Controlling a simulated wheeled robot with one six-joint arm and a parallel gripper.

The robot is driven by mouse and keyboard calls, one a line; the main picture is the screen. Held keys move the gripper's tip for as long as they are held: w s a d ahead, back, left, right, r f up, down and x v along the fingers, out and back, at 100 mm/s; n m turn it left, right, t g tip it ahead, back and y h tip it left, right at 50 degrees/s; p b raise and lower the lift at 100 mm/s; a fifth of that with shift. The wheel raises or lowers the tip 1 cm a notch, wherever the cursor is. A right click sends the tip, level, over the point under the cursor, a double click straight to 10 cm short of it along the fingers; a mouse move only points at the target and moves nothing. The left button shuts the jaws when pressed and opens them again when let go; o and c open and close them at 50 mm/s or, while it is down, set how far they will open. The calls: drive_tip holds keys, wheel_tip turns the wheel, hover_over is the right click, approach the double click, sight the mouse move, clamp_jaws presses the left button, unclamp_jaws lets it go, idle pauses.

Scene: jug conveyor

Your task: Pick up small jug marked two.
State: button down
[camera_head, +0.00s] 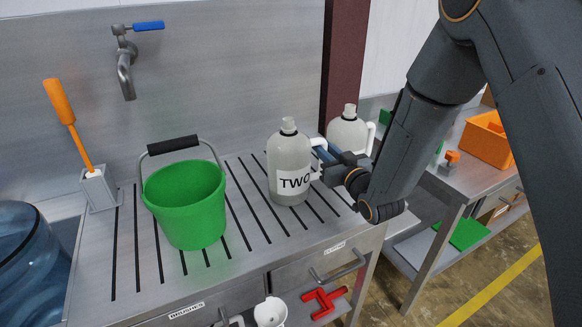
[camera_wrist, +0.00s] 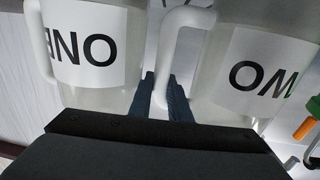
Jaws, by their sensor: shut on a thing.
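The small jug marked TWO (camera_head: 290,168) is a pale translucent jug with a white label, upright over the slatted steel drainboard (camera_head: 262,235). Its base appears to be on the board. My gripper (camera_head: 323,152) reaches in from the right at its handle. In the wrist view the picture is turned over; the jug marked TWO (camera_wrist: 258,65) is on the right, and my gripper's dark fingers (camera_wrist: 163,90) are on both sides of its white handle (camera_wrist: 164,60), shut on it. A second jug (camera_head: 348,132) stands behind; the wrist view shows its label (camera_wrist: 82,40) reading ONE.
The jug marked ONE is close beside my fingers. A green bucket (camera_head: 187,205) stands left of jug two, with a brush holder (camera_head: 99,188) and a tap (camera_head: 125,65) beyond. A blue water bottle (camera_head: 30,262) is at the left edge. Another bench with an orange bin (camera_head: 487,138) is at right.

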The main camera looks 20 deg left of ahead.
drive_tip(key=shift+r, duration=0.2)
drive_tip(key=shift+r+b, duration=1.25)
drive_tip(key=shift+r, duration=3.6)
